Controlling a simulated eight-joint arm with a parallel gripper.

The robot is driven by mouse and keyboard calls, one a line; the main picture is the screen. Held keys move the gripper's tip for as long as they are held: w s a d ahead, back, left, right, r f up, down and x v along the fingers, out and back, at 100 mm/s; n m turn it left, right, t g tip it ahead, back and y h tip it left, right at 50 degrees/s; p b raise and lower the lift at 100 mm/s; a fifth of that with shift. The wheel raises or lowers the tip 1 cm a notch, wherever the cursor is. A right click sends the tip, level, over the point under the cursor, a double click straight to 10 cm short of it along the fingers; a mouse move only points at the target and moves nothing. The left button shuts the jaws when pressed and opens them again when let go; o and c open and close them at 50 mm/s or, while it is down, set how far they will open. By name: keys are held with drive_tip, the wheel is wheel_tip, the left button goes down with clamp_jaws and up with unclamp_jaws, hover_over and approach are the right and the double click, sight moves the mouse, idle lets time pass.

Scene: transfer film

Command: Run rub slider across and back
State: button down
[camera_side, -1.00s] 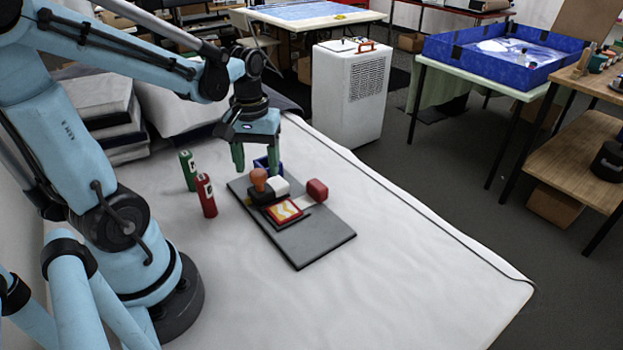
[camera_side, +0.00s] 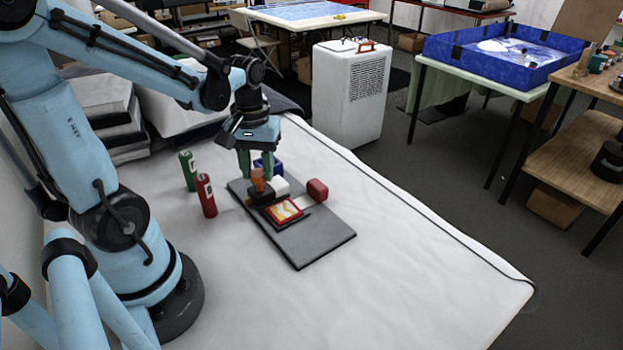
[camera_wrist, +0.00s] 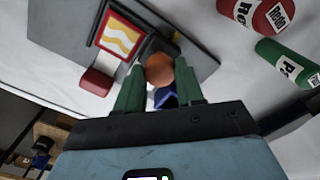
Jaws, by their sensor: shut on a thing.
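The rub slider's orange knob (camera_side: 258,181) stands at the far left part of the grey board (camera_side: 320,245), on a dark base beside a white block (camera_side: 280,186). My gripper (camera_side: 258,175) is down over the knob and shut on it, its green fingers on either side. The wrist view shows the round orange knob (camera_wrist: 159,69) between my two fingertips (camera_wrist: 158,76). A red and yellow picture panel (camera_side: 283,211) lies on the board just in front of the slider base. The base is partly hidden in both views.
A red block (camera_side: 317,190) sits at the board's right edge by a pale strip. A blue piece (camera_side: 267,163) is behind my fingers. Green (camera_side: 188,170) and red (camera_side: 206,195) bottles stand left of the board. The white table in front is clear.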

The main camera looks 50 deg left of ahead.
drive_tip(key=d, duration=1.2)
drive_tip(key=shift+w+d, duration=0.15)
drive_tip(key=shift+d, duration=0.25)
drive_tip(key=c, duration=0.7)
unclamp_jaws()
drive_tip(key=shift+r, duration=0.1)
wheel_tip(320, 180, up, 12)
wheel_tip(320, 180, down, 6)
drive_tip(key=w+a+m+t, duration=0.2)
drive_tip(key=m+t, duration=0.5)
drive_tip(key=m, duration=0.2)
drive_tip(key=shift+w+r, duration=0.2)
drive_tip(key=shift+w, duration=0.1)
